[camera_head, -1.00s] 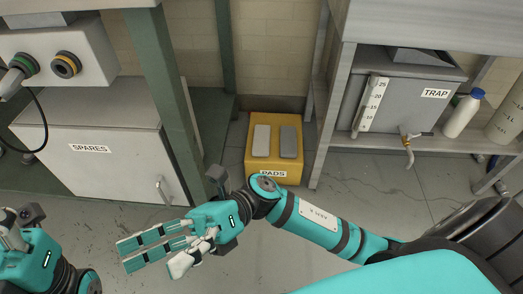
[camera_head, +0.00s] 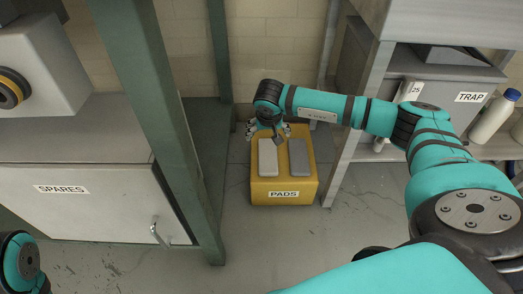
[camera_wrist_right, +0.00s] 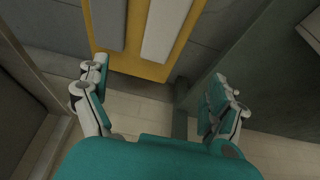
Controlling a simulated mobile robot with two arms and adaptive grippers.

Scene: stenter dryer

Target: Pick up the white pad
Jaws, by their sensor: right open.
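The white pad (camera_head: 268,157) lies on top of the yellow PADS box (camera_head: 283,197), beside a grey pad (camera_head: 299,158) on its right. My right gripper (camera_head: 268,128) points down at the far edge of the box, just behind the white pad, partly hidden by its own wrist. In the right wrist view the gripper (camera_wrist_right: 158,92) is open with nothing between its fingers. The white pad (camera_wrist_right: 165,25) and grey pad (camera_wrist_right: 107,22) show beyond the fingertips there, at the top of the picture. My left gripper is out of view; only a piece of that arm shows at lower left.
A green post (camera_head: 165,120) stands left of the box, by the SPARES cabinet (camera_head: 80,205). A grey metal frame (camera_head: 350,120) with the TRAP tank (camera_head: 440,85) and a white bottle (camera_head: 493,118) stands right. The floor in front of the box is clear.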

